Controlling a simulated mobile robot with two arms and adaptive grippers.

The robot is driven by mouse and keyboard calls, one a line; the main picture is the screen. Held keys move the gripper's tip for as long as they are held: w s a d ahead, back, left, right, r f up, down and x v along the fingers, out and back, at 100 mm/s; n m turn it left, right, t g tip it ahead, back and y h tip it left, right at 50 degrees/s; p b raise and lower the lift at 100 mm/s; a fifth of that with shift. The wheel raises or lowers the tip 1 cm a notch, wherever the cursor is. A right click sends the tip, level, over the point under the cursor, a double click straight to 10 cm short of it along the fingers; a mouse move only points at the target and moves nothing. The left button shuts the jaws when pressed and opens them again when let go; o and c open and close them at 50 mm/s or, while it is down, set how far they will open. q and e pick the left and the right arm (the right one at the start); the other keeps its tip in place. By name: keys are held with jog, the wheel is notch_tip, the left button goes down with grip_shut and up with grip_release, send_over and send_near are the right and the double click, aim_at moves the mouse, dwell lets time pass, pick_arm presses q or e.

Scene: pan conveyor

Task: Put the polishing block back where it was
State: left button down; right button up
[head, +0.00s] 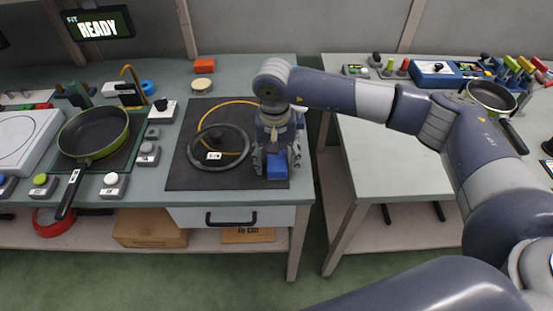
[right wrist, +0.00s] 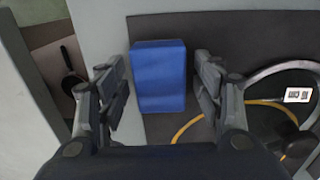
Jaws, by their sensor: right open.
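A blue block (head: 277,164), which looks like the polishing block, sits at the right front corner of the dark mat (head: 190,174). My right gripper (head: 277,158) is over it, pointing down, with its fingers open on either side. In the right wrist view the blue block (right wrist: 160,75) lies between the open fingers of my right gripper (right wrist: 160,68), with a gap on the right side and a small one on the left. My left gripper is not in view.
A dark ring (head: 247,154) with a white tag and a yellow hoop (head: 228,103) lie on the mat left of the gripper. A green-rimmed pan (head: 93,133) stands farther left. A gap separates this bench from the right table (head: 390,150).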

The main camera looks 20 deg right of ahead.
aim_at(275, 160)
notch_tip(275, 160, up, 12)
jog(key=b, duration=0.2)
jog(key=shift+a, duration=0.15)
dwell(0.5)
